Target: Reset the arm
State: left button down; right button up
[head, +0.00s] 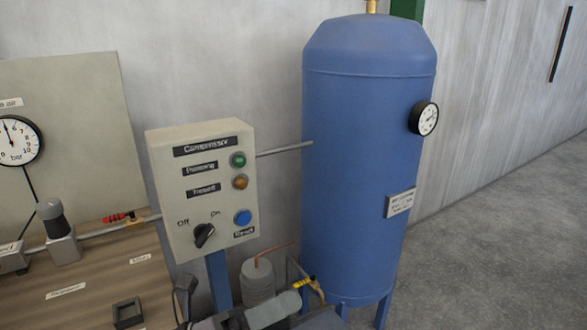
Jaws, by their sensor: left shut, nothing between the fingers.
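My left gripper (185,297) shows as a small dark shape at the bottom edge, below the control box. It is shut and empty, and apart from the box's knob and buttons. Most of my left arm is out of the picture. My right gripper is not in view. The beige compressor control box (165,165) carries a green light (238,160), an amber light (240,182), a blue button (243,217) and a black Off/On knob (204,235).
A blue tank (360,180) with a round gauge (424,118) stands right of the box. Pipes and a ribbed cylinder (257,282) crowd the bottom middle. Floor at right (500,240) is clear.

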pick_arm(q)
jog(key=a+f+n+t+y, duration=0.55)
jog(key=f+n+y, duration=0.2)
jog(key=n, duration=0.55)
jog(key=a+f+n+t+y, duration=0.55)
jog(key=f+n, duration=0.25)
jog(key=n, duration=0.6)
jog(key=s+a+f+n+g+y+p, duration=0.1)
jog(key=s+a+f+n+g+y, duration=0.4)
jog(key=s+f+n, duration=0.5)
notch_tip(320, 180, down, 4)
jog(key=shift+s+a+f+n+g, duration=0.2)
jog(key=shift+s+a+n+g, duration=0.2)
jog(key=shift+s+a+g, duration=0.55)
jog(key=shift+w+a+y, duration=0.2)
jog(key=shift+a+y, duration=0.1)
jog(key=shift+a, duration=0.1)
